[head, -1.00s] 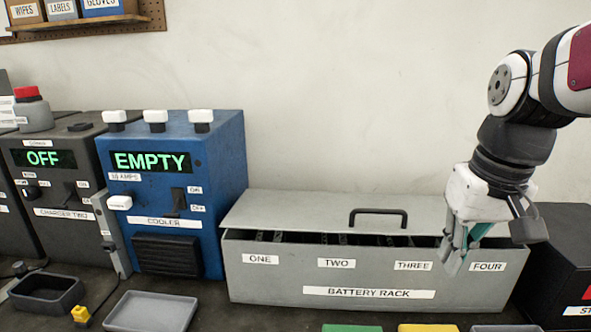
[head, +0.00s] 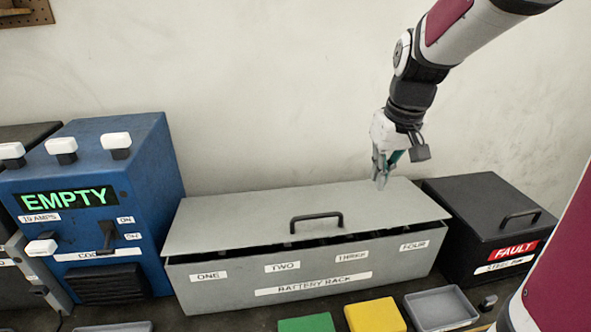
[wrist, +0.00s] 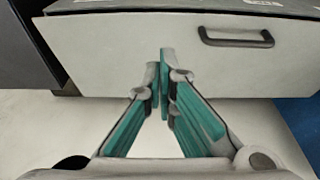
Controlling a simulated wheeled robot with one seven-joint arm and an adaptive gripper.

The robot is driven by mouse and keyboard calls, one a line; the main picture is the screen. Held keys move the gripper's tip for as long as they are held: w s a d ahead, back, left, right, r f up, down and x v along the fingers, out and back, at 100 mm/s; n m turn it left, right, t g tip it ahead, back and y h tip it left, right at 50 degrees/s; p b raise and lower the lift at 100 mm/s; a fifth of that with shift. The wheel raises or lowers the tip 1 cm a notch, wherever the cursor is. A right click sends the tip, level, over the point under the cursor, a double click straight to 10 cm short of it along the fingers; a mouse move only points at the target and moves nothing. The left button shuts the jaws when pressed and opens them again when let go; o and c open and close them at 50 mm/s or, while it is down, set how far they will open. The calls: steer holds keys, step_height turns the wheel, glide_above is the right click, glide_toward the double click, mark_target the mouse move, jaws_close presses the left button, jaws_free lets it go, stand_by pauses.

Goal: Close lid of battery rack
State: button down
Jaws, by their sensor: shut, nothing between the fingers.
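The battery rack (head: 385,270) is a long grey box with front labels ONE to FOUR. Its grey lid (head: 240,215) with a black handle (head: 316,221) lies low over the box. A dark gap shows between the lid's front edge and the box front, so the lid is slightly raised. My gripper (head: 381,184) is shut and empty, at the back right part of the lid in the head view. I cannot tell whether it touches the lid. In the wrist view the closed teal fingertips (wrist: 164,52) show in front of the lid (wrist: 110,50), with the handle (wrist: 236,40) to their right.
A blue cooler (head: 150,190) reading EMPTY stands left of the rack. A black FAULT box (head: 470,200) stands close on the right. Green (head: 306,323) and yellow (head: 375,315) pads and a grey tray (head: 440,307) lie in front. The wall is behind.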

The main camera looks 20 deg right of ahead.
glide_above(371, 227)
steer(key=x, duration=0.6)
steer(key=s+x, duration=0.1)
steer(key=x, duration=0.2)
steer(key=shift+a+f, duration=0.1)
steer(key=shift+s+f, duration=0.1)
steer(key=shift+f, duration=0.55)
steer(key=f, duration=0.1)
steer(key=f+b, duration=0.1)
steer(key=f, duration=0.1)
steer(key=shift+s+f, duration=0.2)
steer(key=shift+s, duration=0.05)
steer(key=shift+s+a+f+b, duration=0.1)
steer(key=shift+s+f+b, duration=0.05)
steer(key=shift+f+b, duration=0.15)
steer(key=shift+r, duration=0.25)
